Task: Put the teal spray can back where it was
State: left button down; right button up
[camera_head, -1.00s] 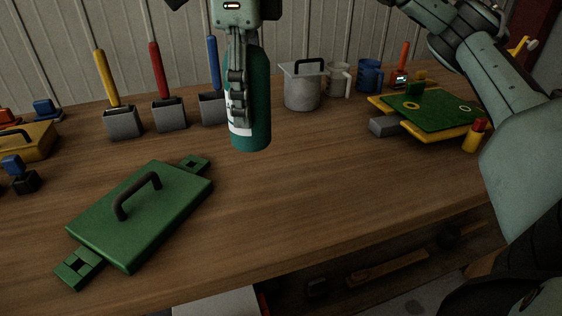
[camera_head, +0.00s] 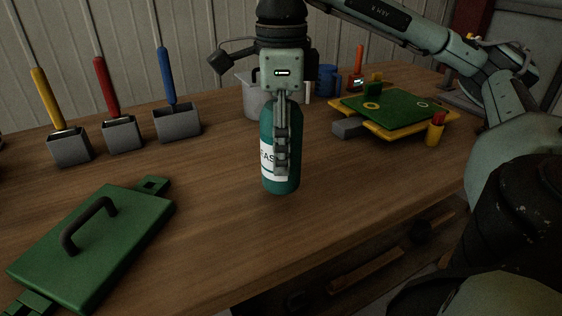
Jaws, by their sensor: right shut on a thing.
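The teal spray can (camera_head: 269,178) is upright in the middle of the view, with a white label partly readable as "FAS". My right gripper (camera_head: 281,160) comes down from above and is shut on the can, its fingers along the can's near side. The can's top is hidden behind the gripper. Its base shows over the wooden table (camera_head: 330,200); I cannot tell whether it touches the wood. My left gripper is not in view.
A green lid with a dark handle (camera_head: 120,235) lies at the left front. Grey holders with a yellow (camera_head: 70,147), red (camera_head: 122,133) and blue tool (camera_head: 177,122) stand behind. A grey pot (camera_head: 257,98), a blue mug (camera_head: 326,80) and a green-yellow board (camera_head: 395,110) stand at the back right.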

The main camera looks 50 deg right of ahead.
aim_at(275, 185)
jog(key=shift+f, duration=1.55)
jog(key=shift+f, duration=0.1)
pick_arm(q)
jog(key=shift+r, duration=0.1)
pick_arm(e)
jog(key=o, duration=1.4)
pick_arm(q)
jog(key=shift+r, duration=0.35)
pick_arm(e)
jog(key=shift+o, duration=0.2)
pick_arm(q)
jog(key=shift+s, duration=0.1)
